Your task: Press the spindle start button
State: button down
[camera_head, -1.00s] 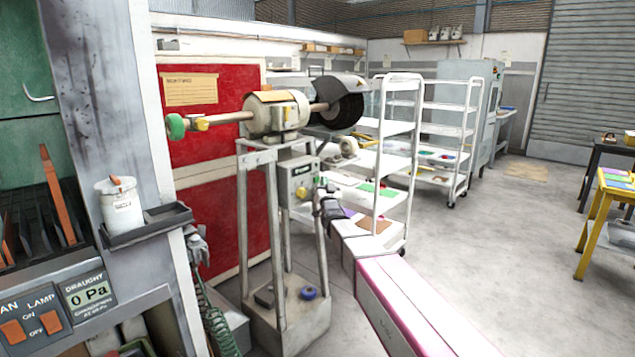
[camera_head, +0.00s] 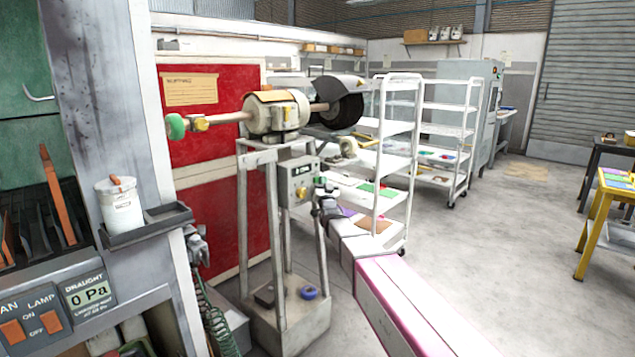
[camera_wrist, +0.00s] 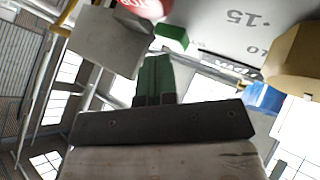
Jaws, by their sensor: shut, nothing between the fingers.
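The grey control box (camera_head: 299,180) is on the front of the buffing machine's stand, below the motor (camera_head: 277,117). A yellow part (camera_head: 301,193) shows on its front. In the wrist view, the panel (camera_wrist: 225,22) carries scale marks, a small green button (camera_wrist: 172,38), a red rounded button (camera_wrist: 148,5) at the top edge and a large yellow knob (camera_wrist: 295,55). My gripper (camera_head: 321,184) is at the box's right side. In the wrist view, its green fingers (camera_wrist: 154,60) are together and empty, just below the green button; I cannot tell whether they touch it.
A buffing wheel (camera_head: 341,110) and a shaft with a green end (camera_head: 175,126) stick out from the motor. A white shelf trolley (camera_head: 399,150) stands behind my arm. A cabinet with a ledge and white pot (camera_head: 121,210) is at left.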

jog(key=shift+w+a, duration=0.25)
jog(key=shift+a, duration=0.05)
dwell(0.9)
dwell(0.3)
jog(key=shift+s+d, duration=0.5)
jog(key=shift+d, duration=0.1)
jog(key=shift+s+d, duration=0.1)
jog(key=s+d, duration=0.1)
jog(key=d, duration=0.1)
jog(key=s+d, duration=0.1)
jog(key=s, duration=0.1)
jog(key=shift+d, duration=0.4)
